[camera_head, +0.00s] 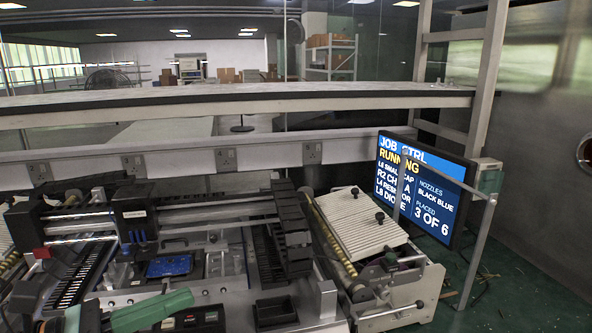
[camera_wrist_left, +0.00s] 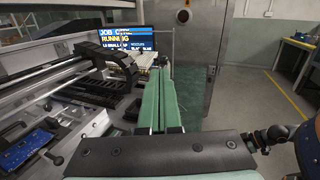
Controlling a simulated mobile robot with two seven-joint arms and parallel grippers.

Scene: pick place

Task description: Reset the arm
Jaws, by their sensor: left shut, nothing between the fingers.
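My left gripper (camera_head: 186,298) comes in at the bottom left of the head view, its green fingers pointing right over the front of the machine. In the left wrist view its two long green fingers (camera_wrist_left: 160,85) lie side by side, pressed together with nothing between them. The left gripper is shut and empty. My right gripper shows in neither view.
A pick-and-place machine with a gantry rail (camera_head: 215,222) fills the bench. A blue circuit board (camera_head: 169,266) lies in it, with a black bin (camera_head: 275,311) nearby. A monitor (camera_head: 422,190) reads "RUNNING" and "3 OF 6". Open floor (camera_wrist_left: 255,110) lies right in the wrist view.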

